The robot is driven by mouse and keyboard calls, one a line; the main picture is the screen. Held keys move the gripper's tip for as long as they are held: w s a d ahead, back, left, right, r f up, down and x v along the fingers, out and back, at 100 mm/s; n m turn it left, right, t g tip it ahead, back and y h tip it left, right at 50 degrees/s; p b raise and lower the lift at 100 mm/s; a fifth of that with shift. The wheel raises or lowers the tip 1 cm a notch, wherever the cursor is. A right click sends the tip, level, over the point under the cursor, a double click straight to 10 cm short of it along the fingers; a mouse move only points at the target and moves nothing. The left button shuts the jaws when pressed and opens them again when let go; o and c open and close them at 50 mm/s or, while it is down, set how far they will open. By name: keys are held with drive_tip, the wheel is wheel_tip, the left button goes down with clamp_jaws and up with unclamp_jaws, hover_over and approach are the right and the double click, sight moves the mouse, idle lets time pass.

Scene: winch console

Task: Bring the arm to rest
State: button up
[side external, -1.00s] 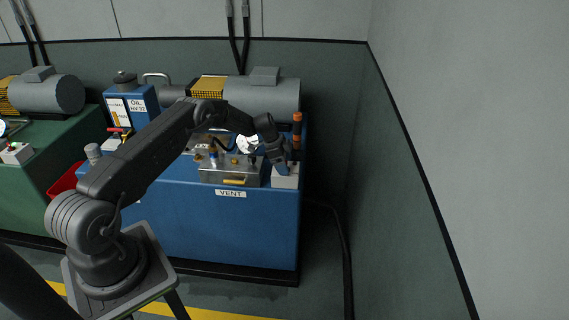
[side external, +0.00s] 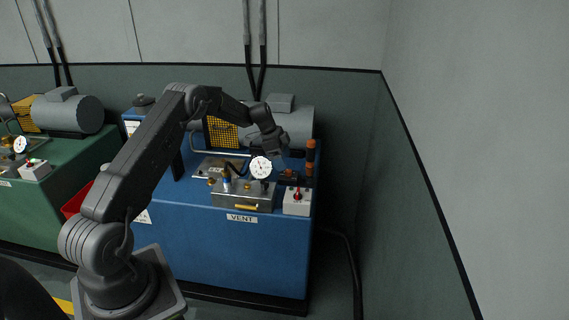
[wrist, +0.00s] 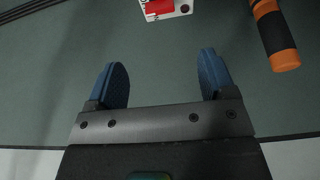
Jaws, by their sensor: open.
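My gripper (side external: 282,155) hangs above the right end of the blue console (side external: 215,250), higher than the white switch box (side external: 297,207) and left of the orange and black handle (side external: 311,152). In the wrist view my gripper (wrist: 163,75) shows two blue fingers spread wide with nothing between them. The white box with its red part (wrist: 166,7) shows at the top edge there, beyond the fingertips and apart from them. The orange and black handle (wrist: 277,38) is at the upper right of that view.
A metal block (side external: 228,200) with a white dial gauge (side external: 261,167) stands left of the white box. A grey motor (side external: 292,118) is behind. A green console (side external: 60,205) stands at left. A wall (side external: 475,130) rises at right, with free space before it.

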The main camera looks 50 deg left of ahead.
drive_tip(key=s+d+r+n+y, duration=0.1)
drive_tip(key=s+d+r, duration=0.2)
drive_tip(key=d+r, duration=0.5)
drive_tip(key=s+d+r+n, duration=0.25)
drive_tip(key=d+r, duration=0.35)
drive_tip(key=r, duration=0.4)
drive_tip(key=s+d+r+n+t+y, duration=0.1)
drive_tip(key=s+d+r+n, duration=0.1)
drive_tip(key=s+d+r, duration=0.65)
drive_tip(key=s+d+f+n, duration=0.1)
drive_tip(key=s+d+n, duration=0.1)
drive_tip(key=s, duration=0.8)
drive_tip(key=s+d+f+n+t+y, duration=0.1)
drive_tip(key=s+d, duration=0.4)
drive_tip(key=s, duration=0.5)
drive_tip(key=shift+s+d+f+n+t, duration=0.15)
drive_tip(key=shift+s+f+n+t, duration=0.15)
drive_tip(key=shift+s+f+n, duration=0.1)
